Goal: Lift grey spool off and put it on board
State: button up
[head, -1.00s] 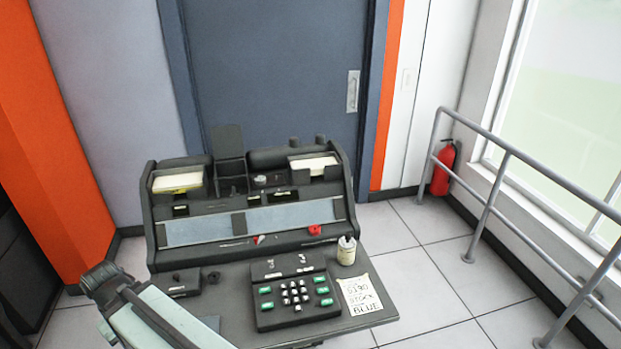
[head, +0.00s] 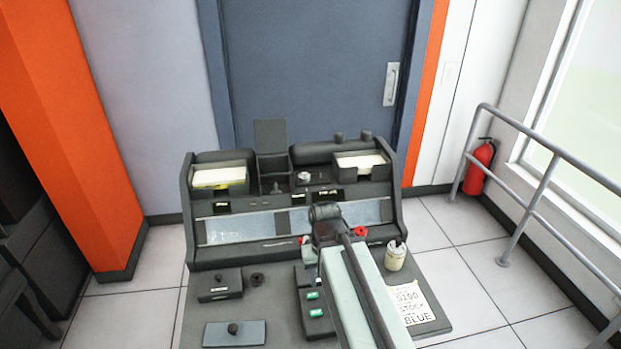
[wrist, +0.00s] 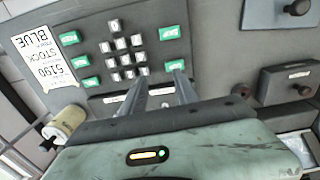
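A small light-grey round piece (head: 304,177), which looks like the grey spool, sits on the upper deck of the dark console between the two card trays. Its exact seat is too small to tell. The board could be the console's flat desk top (head: 270,310); I cannot tell for sure. My gripper (wrist: 160,82) is open and empty in the wrist view, its two fingers apart over the edge of the keypad. In the head view my arm covers much of the keypad, and the fingertips are hard to make out.
A red spool (head: 360,232) sits on the right of the sloped panel. A dark round piece (head: 257,279) lies beside a small black box (head: 220,285). A knobbed plate (head: 234,333) lies front left.

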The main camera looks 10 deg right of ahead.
aim_at(301, 179)
jog(key=u, duration=2.35)
jog(key=k, duration=1)
jog(key=z, duration=1.15)
jog(key=i, duration=1)
jog(key=u, duration=0.05)
